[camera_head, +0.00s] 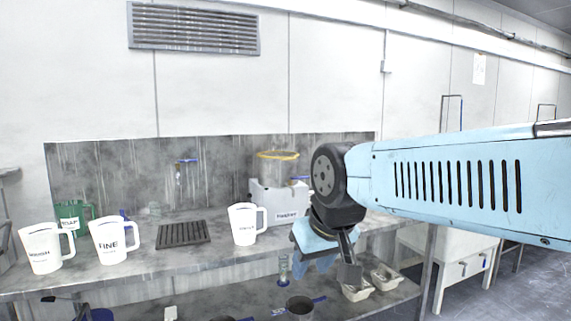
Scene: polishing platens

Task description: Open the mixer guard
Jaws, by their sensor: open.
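A white mixer (265,194) with a small dark-lettered label stands at the back of the bench, right of centre. A see-through guard with a yellow rim (278,155) stands on top of it, apparently upright. Whether the guard is closed cannot be told for sure. My arm comes in from the right and partly covers the mixer's right side. My gripper (328,268) hangs in front of and below the mixer's right side, pointing down. It is open, appears empty, and is apart from the guard. Its fingertips are only partly clear.
White trays (385,280) and a pot (300,307) are on the lower shelf.

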